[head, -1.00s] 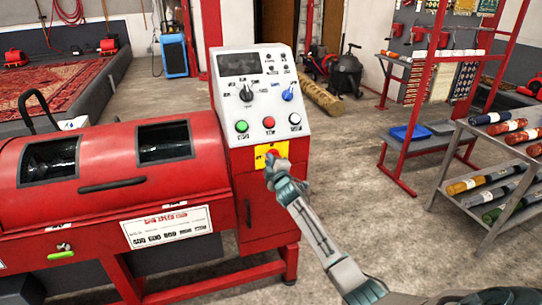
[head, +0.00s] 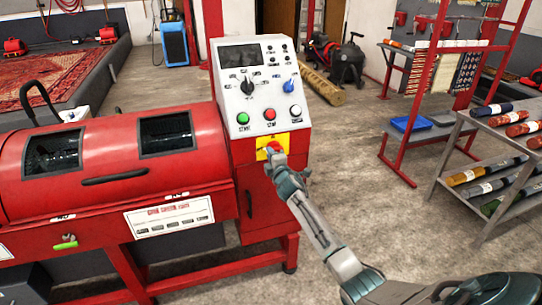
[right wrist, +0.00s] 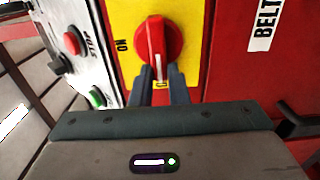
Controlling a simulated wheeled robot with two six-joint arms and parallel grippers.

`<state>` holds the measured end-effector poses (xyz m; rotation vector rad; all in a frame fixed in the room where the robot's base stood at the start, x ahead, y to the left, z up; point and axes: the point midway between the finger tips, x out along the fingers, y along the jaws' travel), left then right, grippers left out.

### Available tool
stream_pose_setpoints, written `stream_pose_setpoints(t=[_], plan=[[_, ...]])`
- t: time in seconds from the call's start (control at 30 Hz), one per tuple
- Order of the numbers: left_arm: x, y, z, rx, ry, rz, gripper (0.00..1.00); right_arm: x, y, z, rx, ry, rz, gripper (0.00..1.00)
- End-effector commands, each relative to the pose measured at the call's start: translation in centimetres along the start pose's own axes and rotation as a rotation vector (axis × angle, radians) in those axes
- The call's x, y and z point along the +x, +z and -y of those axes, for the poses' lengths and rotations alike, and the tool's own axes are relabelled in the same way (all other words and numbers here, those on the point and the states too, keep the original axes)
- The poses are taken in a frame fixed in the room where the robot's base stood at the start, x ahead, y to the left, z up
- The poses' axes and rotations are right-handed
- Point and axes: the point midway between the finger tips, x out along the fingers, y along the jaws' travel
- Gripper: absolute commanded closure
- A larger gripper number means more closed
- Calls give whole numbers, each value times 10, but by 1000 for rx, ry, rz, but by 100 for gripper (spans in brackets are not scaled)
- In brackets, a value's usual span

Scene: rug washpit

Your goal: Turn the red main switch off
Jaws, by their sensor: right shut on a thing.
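The red main switch (right wrist: 152,42) is a rotary knob on a yellow plate (right wrist: 183,60) on the red machine's front, below the control panel. In the right wrist view its white pointer mark points down, toward a partly covered label, away from the "ON" at the plate's left. In the head view the switch (head: 273,147) is partly behind my gripper. My right gripper (right wrist: 162,88) is shut on the knob, one dark finger on each side of it; it also shows in the head view (head: 277,157). My left gripper is in neither view.
The control panel (head: 262,85) above the switch has green and red buttons, a black selector and a blue one. The red drum machine (head: 110,170) stands at left. A grey rack of rolls (head: 480,165) and a red frame (head: 425,100) stand at right.

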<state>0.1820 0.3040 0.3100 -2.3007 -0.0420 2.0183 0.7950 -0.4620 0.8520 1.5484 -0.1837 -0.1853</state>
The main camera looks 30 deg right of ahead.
Motion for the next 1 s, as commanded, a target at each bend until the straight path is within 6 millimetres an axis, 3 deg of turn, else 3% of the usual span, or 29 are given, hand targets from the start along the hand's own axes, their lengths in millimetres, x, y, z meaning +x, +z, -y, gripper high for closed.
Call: stream_pose_setpoints(t=[0.07, 0.1, 0.2, 0.63, 1.0], plan=[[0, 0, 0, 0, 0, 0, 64, -1, 0, 2, -2, -3, 0, 100], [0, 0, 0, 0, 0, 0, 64, -1, 0, 2, -1, -3, 0, 84], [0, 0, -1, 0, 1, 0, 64, 0, 0, 2, -1, -3, 0, 64], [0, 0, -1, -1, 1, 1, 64, -10, 0, 2, -2, -2, 1, 64], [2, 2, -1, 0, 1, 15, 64, -75, 0, 3, -2, -2, -1, 64]])
